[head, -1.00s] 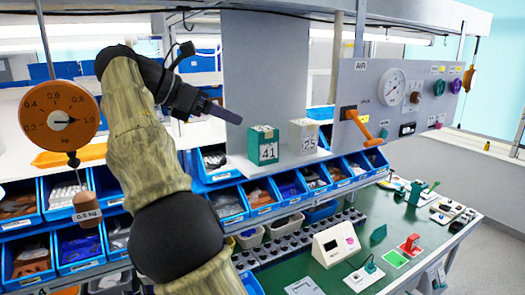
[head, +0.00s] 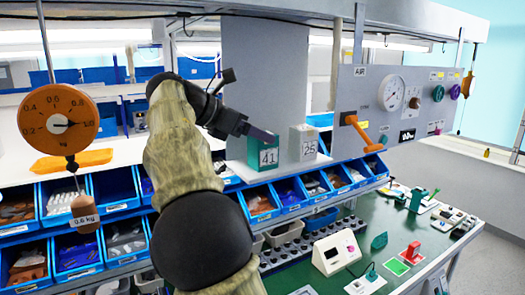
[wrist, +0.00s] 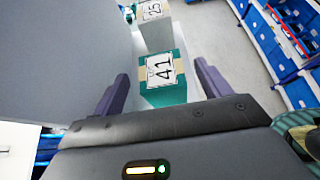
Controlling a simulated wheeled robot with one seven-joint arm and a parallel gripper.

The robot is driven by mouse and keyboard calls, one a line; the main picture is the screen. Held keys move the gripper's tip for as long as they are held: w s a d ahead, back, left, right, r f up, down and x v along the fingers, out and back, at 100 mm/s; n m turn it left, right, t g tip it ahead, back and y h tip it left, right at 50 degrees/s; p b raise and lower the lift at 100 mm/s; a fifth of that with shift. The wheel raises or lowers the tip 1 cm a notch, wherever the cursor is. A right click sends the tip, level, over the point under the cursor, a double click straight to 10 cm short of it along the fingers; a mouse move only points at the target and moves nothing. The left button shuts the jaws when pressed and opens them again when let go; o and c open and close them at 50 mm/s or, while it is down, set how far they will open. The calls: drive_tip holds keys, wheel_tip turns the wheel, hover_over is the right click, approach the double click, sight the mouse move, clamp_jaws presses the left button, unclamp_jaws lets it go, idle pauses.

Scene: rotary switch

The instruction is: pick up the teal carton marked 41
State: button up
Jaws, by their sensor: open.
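The teal carton marked 41 (head: 268,156) stands upright on a white shelf above the blue bins, in front of a grey panel. It also shows in the wrist view (wrist: 163,84), its label facing up in that picture, between and just beyond the fingertips. My gripper (wrist: 163,78) is open, with one dark purple finger on each side of the carton's near end. I see no contact. In the head view my gripper (head: 262,135) overlaps the carton's upper edge, so the exact gap is hidden.
A white-grey carton marked 25 (head: 303,143) stands right behind the teal one. A grey upright panel (head: 262,75) rises beside them. An AIR panel with a gauge (head: 391,94) and an orange lever (head: 362,130) is at the right. Blue bins (head: 262,203) lie below.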

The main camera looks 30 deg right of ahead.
drive_tip(key=shift+p+x, duration=0.55)
drive_tip(key=shift+x, duration=1.85)
drive_tip(key=shift+a, duration=0.1)
drive_tip(key=c, duration=1.1)
drive_tip(key=shift+s+r+b, duration=0.1)
drive_tip(key=shift+r+b, duration=0.1)
drive_tip(key=shift+b, duration=0.1)
